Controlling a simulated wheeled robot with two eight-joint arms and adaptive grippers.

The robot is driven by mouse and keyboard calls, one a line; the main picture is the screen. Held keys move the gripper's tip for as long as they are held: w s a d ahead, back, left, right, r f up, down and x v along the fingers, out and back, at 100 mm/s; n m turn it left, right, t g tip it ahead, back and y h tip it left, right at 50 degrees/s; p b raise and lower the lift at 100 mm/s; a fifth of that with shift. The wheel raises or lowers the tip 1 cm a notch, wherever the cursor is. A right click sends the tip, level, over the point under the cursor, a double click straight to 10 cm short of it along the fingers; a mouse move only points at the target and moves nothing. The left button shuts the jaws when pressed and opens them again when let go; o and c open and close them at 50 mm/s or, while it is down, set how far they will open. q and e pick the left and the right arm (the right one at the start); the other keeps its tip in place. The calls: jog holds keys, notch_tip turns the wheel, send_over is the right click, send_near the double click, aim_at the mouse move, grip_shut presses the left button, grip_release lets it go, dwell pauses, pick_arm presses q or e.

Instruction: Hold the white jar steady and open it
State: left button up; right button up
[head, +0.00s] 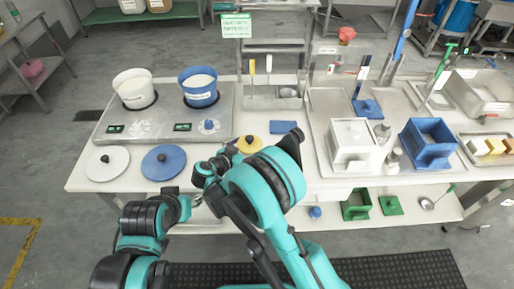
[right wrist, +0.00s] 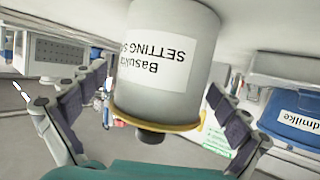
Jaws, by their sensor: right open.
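The white jar (right wrist: 165,60) shows upside down in the right wrist view, with a printed label, a yellow lid (right wrist: 160,123) and a black knob. In the head view only its yellow lid (head: 249,146) shows, near the table's front, with the body hidden. My right gripper (right wrist: 158,88) is open, one finger on each side of the jar; gaps show beside the jar, and I cannot tell any contact. In the head view the right gripper (head: 226,155) is by the lid, partly hidden by my arm. My left gripper (head: 186,202) is low at the table's front edge; its fingers are unclear.
A white pot (head: 134,88) and a blue pot (head: 198,87) stand on a steel hotplate (head: 165,125). A white lid (head: 107,163) and a blue lid (head: 163,162) lie in front. A white box (head: 352,145) and a blue box (head: 429,142) stand right, beyond a blue cloth (head: 283,127).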

aim_at(247, 141)
jog(key=shift+s+a+r, duration=0.15)
jog(key=shift+s+a, duration=0.1)
pick_arm(q)
jog(key=shift+s+a, duration=0.15)
jog(key=shift+s, duration=0.1)
pick_arm(e)
jog(key=c, duration=1.5)
pick_arm(q)
jog(key=shift+r, duration=0.1)
pick_arm(e)
jog(key=shift+r, duration=0.1)
notch_tip(247, 141, up, 4)
jog(key=shift+r+p, duration=0.2)
jog(key=shift+p, duration=0.95)
pick_arm(q)
notch_tip(247, 141, up, 5)
jog(key=p, duration=0.3)
pick_arm(e)
jog(key=s+d+r, duration=0.6)
jog(key=s+d, duration=0.1)
jog(key=d, duration=0.2)
jog(key=shift+s+r, duration=0.2)
